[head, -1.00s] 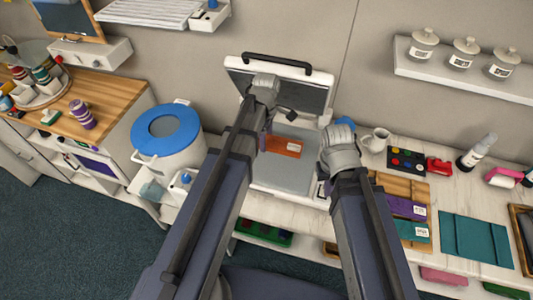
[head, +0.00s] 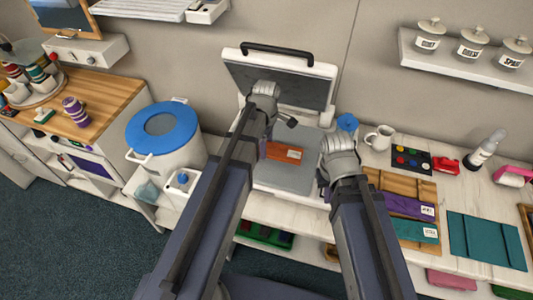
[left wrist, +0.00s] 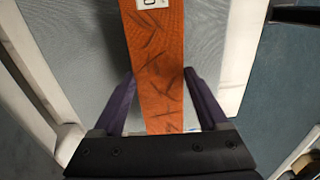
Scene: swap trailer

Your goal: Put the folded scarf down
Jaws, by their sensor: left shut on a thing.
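The folded scarf (head: 284,153) is orange with a white label and lies flat over the grey lower plate of an open press (head: 285,179). In the left wrist view the scarf (left wrist: 157,60) runs up between the two purple fingers, with dark marks on it. My left gripper (left wrist: 159,95) is shut on the scarf's near end; in the head view its fingers are mostly behind my arm. I cannot tell whether the scarf touches the plate. My right gripper (head: 323,187) is at the press's right edge, its fingers mostly hidden by its wrist.
The press's raised lid (head: 300,92) stands behind the scarf. A white bin with a blue lid (head: 162,128) is at the left. On the right of the table are a mug (head: 380,138), a paint palette (head: 411,159), a purple folded cloth (head: 408,206) and a teal cloth (head: 485,240).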

